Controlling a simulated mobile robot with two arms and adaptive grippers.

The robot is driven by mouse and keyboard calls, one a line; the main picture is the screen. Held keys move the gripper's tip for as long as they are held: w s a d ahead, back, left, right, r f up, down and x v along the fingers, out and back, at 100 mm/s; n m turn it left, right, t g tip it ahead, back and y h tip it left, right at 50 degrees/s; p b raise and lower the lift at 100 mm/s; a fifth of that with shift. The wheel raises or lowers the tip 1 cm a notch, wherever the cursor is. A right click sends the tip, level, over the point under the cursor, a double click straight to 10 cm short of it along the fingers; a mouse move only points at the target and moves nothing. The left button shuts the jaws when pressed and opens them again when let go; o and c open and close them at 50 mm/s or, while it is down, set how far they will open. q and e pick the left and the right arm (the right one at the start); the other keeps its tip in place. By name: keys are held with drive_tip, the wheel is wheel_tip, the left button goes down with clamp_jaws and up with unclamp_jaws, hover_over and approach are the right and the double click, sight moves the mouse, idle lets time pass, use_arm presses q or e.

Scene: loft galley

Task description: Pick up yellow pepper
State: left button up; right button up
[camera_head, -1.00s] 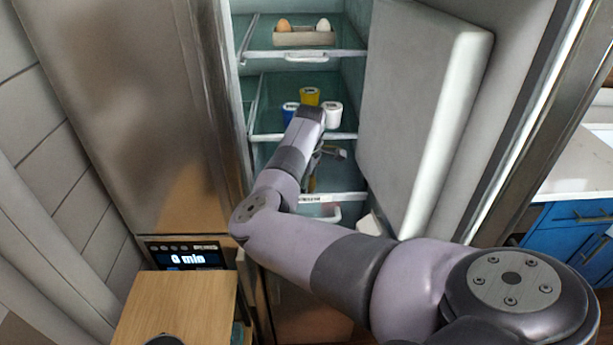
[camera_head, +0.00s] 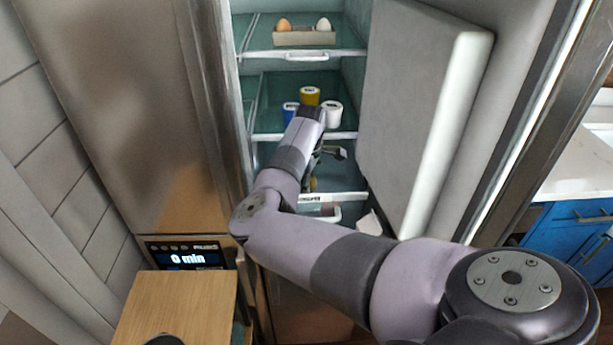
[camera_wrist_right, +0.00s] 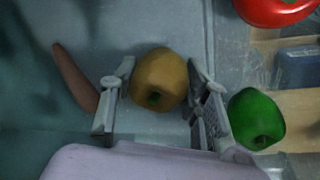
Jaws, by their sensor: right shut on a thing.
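The yellow pepper (camera_wrist_right: 158,78) sits between the two fingers of my right gripper (camera_wrist_right: 160,98) in the right wrist view. The fingers are shut on its sides. In the head view my right gripper (camera_head: 325,165) reaches into the open fridge, below the middle shelf and over the lower compartment. My forearm hides most of the gripper there, and a small yellow-brown patch shows beside it. My left gripper is not clearly in view.
A green pepper (camera_wrist_right: 256,119) lies right of the fingers, a red one (camera_wrist_right: 275,8) at the upper right, and a carrot-like thing (camera_wrist_right: 76,78) at left. Several cups, including a yellow one (camera_head: 309,95), stand on the shelf above. The fridge door (camera_head: 425,110) stands open at right.

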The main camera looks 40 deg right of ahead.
drive_tip(key=shift+w+r+b, duration=0.1)
drive_tip(key=shift+r+b, duration=0.25)
drive_tip(key=shift+r, duration=0.2)
use_arm(q)
wheel_tip(320, 180, down, 6)
drive_tip(key=b, duration=0.5)
drive_tip(key=shift+f+b, duration=0.15)
drive_tip(key=shift+b, duration=0.15)
use_arm(e)
wheel_tip(320, 180, up, 17)
use_arm(q)
drive_tip(key=shift+s+a, duration=0.1)
drive_tip(key=shift+a, duration=0.05)
drive_tip(key=shift+c, duration=0.8)
use_arm(e)
drive_tip(key=shift+a+f, duration=0.1)
